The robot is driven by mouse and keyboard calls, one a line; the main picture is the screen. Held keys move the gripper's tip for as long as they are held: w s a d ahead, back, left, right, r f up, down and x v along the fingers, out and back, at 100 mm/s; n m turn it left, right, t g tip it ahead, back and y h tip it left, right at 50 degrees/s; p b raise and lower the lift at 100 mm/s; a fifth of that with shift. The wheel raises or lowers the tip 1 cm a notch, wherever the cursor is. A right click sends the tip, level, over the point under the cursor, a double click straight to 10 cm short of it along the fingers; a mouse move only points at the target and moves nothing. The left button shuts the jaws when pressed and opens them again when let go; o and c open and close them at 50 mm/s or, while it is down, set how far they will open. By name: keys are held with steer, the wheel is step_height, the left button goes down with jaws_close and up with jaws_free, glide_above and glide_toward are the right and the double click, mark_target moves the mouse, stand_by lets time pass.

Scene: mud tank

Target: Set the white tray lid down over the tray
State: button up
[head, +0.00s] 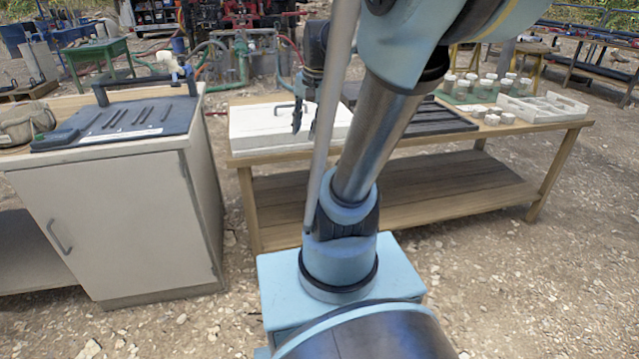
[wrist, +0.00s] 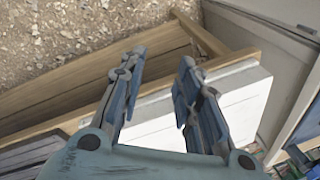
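My gripper (head: 304,118) is above the right part of the lid. In the wrist view its fingers (wrist: 160,68) are apart with nothing between them.
The wooden bench (head: 400,178) has a lower shelf. On its right end are several white-lidded jars (head: 487,86) and a white compartment tray (head: 541,107). A pale cabinet (head: 120,220) with a black slotted panel (head: 130,118) stands at left. Gravel ground lies between.

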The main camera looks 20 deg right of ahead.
steer(key=s+d+f+n+h, duration=0.1)
steer(key=s+f+n, duration=0.5)
steer(key=s+f, duration=0.5)
steer(key=shift+s+f+h, duration=0.3)
steer(key=shift+s+f, duration=0.05)
steer(key=shift+s, duration=0.6)
steer(key=shift+w+f, duration=0.2)
steer(key=shift+w, duration=0.3)
